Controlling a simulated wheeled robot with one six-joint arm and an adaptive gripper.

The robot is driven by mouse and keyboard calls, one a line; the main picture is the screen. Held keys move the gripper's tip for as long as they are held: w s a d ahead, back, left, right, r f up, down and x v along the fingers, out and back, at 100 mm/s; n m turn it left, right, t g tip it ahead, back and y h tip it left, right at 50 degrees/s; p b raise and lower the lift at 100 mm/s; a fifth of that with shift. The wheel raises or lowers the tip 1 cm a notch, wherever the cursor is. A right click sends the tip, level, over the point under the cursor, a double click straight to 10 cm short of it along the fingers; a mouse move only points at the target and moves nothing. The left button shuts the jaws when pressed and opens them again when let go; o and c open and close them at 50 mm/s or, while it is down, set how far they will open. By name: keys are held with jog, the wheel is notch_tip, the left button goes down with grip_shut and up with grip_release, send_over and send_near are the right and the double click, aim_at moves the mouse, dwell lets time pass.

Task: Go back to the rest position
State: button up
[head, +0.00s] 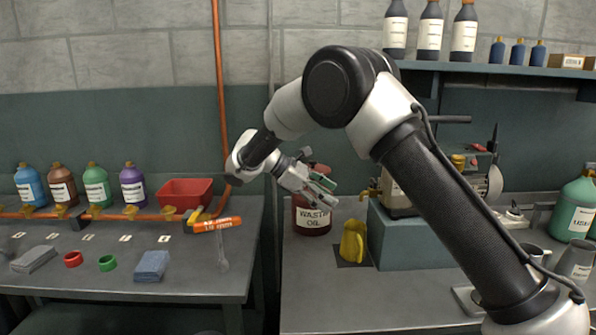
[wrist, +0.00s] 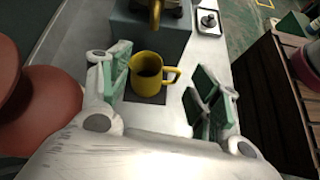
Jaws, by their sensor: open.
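My gripper (head: 322,190) is open and empty in the head view, raised above the bench near the waste oil container. In the wrist view my gripper (wrist: 160,95) shows its green-padded fingers spread apart. A yellow mug (wrist: 149,75) appears between and beyond the fingers, not held. In the head view the yellow mug (head: 353,242) stands upright on a dark square mat (head: 351,263), below and right of my gripper. The dark red waste oil container (head: 312,218) stands behind and left of the mug, partly hidden by my gripper.
A teal block with a machine (head: 405,240) stands right of the mug. A red bin (head: 185,193) and several coloured bottles (head: 96,184) line the left bench. An orange-handled tool (head: 217,225) is near that bench's right edge. A gap separates the benches. A shelf (head: 490,68) hangs upper right.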

jog(key=s+d+r+m+t+y, duration=0.1)
jog(key=s+d+r+m+y, duration=0.2)
jog(key=s+d, duration=0.6)
jog(key=s+d+r+m+t+y, duration=0.2)
jog(key=s+d+m, duration=0.5)
jog(key=s, duration=0.6)
jog(key=s+d+r+m+t+y, duration=0.1)
jog(key=s+d+r+m+y, duration=0.3)
jog(key=s+d, duration=0.6)
jog(key=shift+s+d+r+m+y, duration=0.4)
jog(key=shift+s+m+y, duration=0.55)
jog(key=shift+m+y, duration=0.15)
